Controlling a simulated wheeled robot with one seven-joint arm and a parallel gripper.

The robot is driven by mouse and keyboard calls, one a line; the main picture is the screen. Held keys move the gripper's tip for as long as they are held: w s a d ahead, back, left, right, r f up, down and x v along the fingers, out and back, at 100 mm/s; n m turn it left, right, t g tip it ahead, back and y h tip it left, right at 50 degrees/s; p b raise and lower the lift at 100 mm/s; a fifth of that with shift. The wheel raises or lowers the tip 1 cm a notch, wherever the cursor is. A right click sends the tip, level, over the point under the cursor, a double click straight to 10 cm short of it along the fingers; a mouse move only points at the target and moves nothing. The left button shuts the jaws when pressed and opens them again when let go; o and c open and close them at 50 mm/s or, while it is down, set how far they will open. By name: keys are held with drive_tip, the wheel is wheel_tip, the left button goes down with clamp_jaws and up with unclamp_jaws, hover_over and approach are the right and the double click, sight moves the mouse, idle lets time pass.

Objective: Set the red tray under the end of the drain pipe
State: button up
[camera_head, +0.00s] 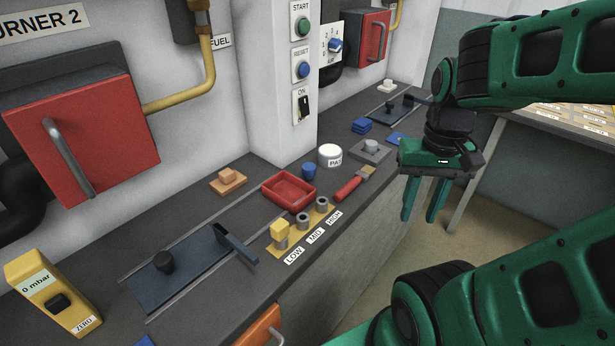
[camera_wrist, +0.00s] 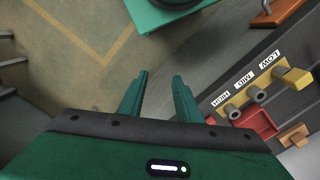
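The red tray (camera_head: 288,189) is a shallow, empty, open dish lying on the dark counter behind the LOW, MID and HIGH sockets. It also shows in the wrist view (camera_wrist: 262,122) at the right, partly hidden by the sockets. My gripper (camera_head: 420,217) hangs fingers down to the right of the tray, off the counter's front edge. Its two fingers are apart with nothing between them, also in the wrist view (camera_wrist: 159,77). A thick black bent pipe (camera_head: 20,222) shows at the far left below the red burner box; I cannot tell if it is the drain pipe.
A yellow socket strip (camera_head: 287,247) and a red-handled brush (camera_head: 350,186) lie near the tray. A blue sliding plate on rails (camera_head: 185,270) and a yellow meter (camera_head: 50,290) stand to the left. A wall pillar (camera_head: 283,90) rises behind the tray.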

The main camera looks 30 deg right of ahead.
drive_tip(key=shift+w+a, duration=0.3)
drive_tip(key=shift+w, duration=0.1)
drive_tip(key=o, duration=1.4)
drive_tip(key=shift+w+d+r, duration=0.15)
drive_tip(key=shift+r, duration=0.25)
drive_tip(key=shift+w+d+r, duration=0.1)
drive_tip(key=shift+d+r, duration=0.05)
drive_tip(key=shift+r, duration=0.2)
drive_tip(key=o, duration=0.4)
drive_tip(key=shift+m+h, duration=0.4)
drive_tip(key=shift+m, duration=0.5)
drive_tip(key=w, duration=0.2)
drive_tip(key=w+a+r, duration=0.1)
drive_tip(key=w, duration=0.4)
drive_tip(key=shift+a+r, duration=0.15)
drive_tip(key=shift+a, duration=0.2)
drive_tip(key=shift+c, duration=0.2)
drive_tip(key=m+h, duration=0.1)
drive_tip(key=m, duration=0.4)
approach(290, 195)
drive_tip(key=shift+t, duration=0.5)
drive_tip(key=shift+s+d+f, duration=0.1)
drive_tip(key=shift+d+f, duration=0.1)
drive_tip(key=shift+f, duration=1.1)
drive_tip(key=shift+s+d+f, duration=0.1)
drive_tip(key=shift+d+f, duration=0.1)
drive_tip(key=shift+f, duration=1.1)
